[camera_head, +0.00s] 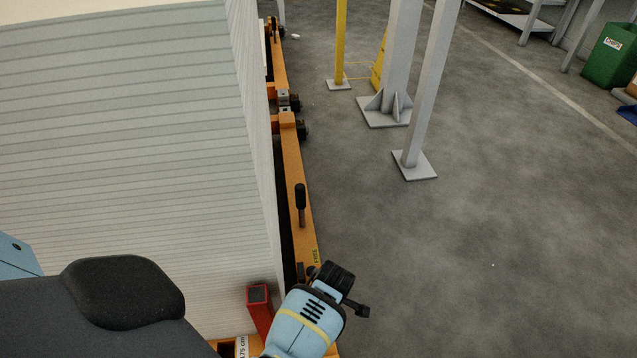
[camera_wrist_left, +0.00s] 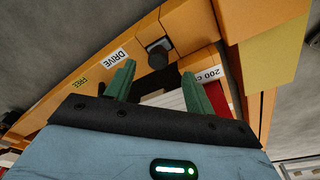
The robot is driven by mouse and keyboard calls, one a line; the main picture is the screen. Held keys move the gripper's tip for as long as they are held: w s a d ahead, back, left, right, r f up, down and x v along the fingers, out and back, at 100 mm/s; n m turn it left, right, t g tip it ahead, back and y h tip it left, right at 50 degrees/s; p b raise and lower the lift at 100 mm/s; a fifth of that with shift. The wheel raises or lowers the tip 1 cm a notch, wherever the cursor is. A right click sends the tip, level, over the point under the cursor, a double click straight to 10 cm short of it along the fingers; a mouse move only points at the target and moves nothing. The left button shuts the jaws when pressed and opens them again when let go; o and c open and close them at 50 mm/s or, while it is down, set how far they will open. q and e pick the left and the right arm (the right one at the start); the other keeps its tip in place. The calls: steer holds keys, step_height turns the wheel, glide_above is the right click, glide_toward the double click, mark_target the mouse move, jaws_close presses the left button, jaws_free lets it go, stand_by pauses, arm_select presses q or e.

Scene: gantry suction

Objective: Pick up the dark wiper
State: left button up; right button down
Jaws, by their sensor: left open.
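I cannot pick out a dark wiper for sure. In the head view a black-handled part with a metal shank (camera_head: 300,197) stands on the orange beam (camera_head: 291,155). In the left wrist view a dark block-like knob (camera_wrist_left: 157,52) sits on the orange frame, just beyond the fingertips and between them in the picture. I cannot tell if these are the same thing. My left gripper (camera_wrist_left: 158,72) has two green fingers, spread apart with nothing between them. In the head view its light-blue wrist is low centre, beside the beam; the fingers are not clearly seen. My right gripper is not in view.
A big white stacked block (camera_head: 130,150) fills the left, close to the beam. A red post (camera_head: 258,300) stands near my wrist. Grey columns (camera_head: 424,90) stand behind; floor (camera_head: 500,240) at right is clear.

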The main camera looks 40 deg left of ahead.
arm_select(q)
steer(key=shift+f, duration=0.2)
steer(key=f+b, duration=0.2)
steer(key=a+f+b, duration=0.1)
steer(key=f+b, duration=0.1)
steer(key=shift+f, duration=0.35)
steer(key=shift+r, duration=0.1)
jaws_close()
